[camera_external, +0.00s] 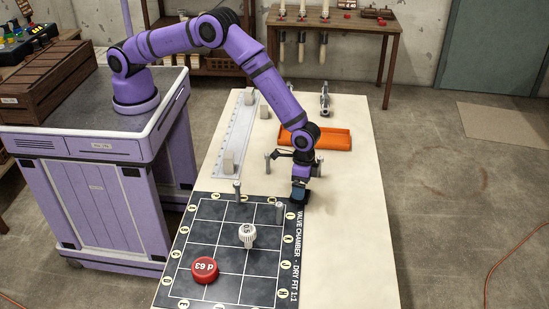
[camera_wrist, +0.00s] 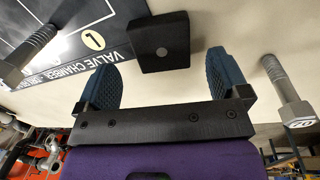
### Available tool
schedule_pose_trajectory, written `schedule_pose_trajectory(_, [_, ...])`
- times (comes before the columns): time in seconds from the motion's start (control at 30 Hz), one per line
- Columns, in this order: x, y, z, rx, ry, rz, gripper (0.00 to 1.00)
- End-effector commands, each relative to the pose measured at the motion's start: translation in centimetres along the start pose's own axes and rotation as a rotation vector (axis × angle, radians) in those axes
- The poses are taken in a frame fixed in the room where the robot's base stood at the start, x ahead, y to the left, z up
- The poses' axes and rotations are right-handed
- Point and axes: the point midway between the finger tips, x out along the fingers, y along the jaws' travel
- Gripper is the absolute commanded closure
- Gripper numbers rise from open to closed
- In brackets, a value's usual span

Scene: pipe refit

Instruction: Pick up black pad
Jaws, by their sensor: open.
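The black pad (camera_wrist: 158,42) is a dark block with a grey round spot on its near face, in the upper middle of the wrist view. My gripper (camera_wrist: 167,62) is open, its two blue ribbed fingers on either side of the pad's near end. I cannot tell whether either finger touches the pad. In the external view my gripper (camera_external: 299,194) is low over the pale table, near the top right corner of the dark grid mat (camera_external: 221,228). The pad cannot be made out there, behind or among the dark fingers.
Grey bolts stand close by, one left (camera_wrist: 30,52) and one right (camera_wrist: 287,98) of my gripper. A red cap (camera_external: 205,270) and a white ribbed fitting (camera_external: 247,236) stand on the mat. An orange tray (camera_external: 336,148) lies behind my gripper. The table's right side is clear.

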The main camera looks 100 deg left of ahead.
Motion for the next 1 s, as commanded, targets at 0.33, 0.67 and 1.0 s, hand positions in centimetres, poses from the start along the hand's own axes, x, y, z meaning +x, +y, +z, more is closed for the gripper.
schedule_pose_trajectory(0.33, [3.3,-0.2,0.2,-0.001,0.001,0.000,0.06])
schedule_pose_trajectory(0.67, [3.2,-0.2,0.2,0.000,0.000,0.000,0.52])
schedule_pose_trajectory(1.0, [2.9,-0.2,0.2,0.000,0.001,0.001,0.62])
